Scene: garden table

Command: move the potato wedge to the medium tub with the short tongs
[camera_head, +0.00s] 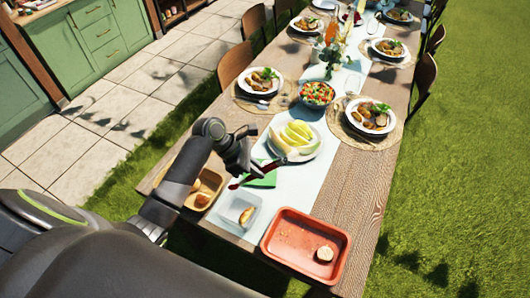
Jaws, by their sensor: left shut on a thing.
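My left gripper (256,168) is above the near part of the table, shut on a slim red-handled tool (240,184), which looks like the short tongs. The tool's far end is small and its tips are hard to make out. A clear, pale tub (228,217) stands on the runner at the near edge, below the gripper. A small orange-brown piece (247,215), which looks like the potato wedge, lies inside it. I cannot tell if this tub is the medium one. My right gripper is not in view.
A tan divided tray (215,178) holding food is left of the clear tub, partly behind my arm. A red tray (306,243) with a round pale piece (324,253) is at right. A green napkin (264,180), fruit plate (313,152) and salad bowl (317,94) lie beyond.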

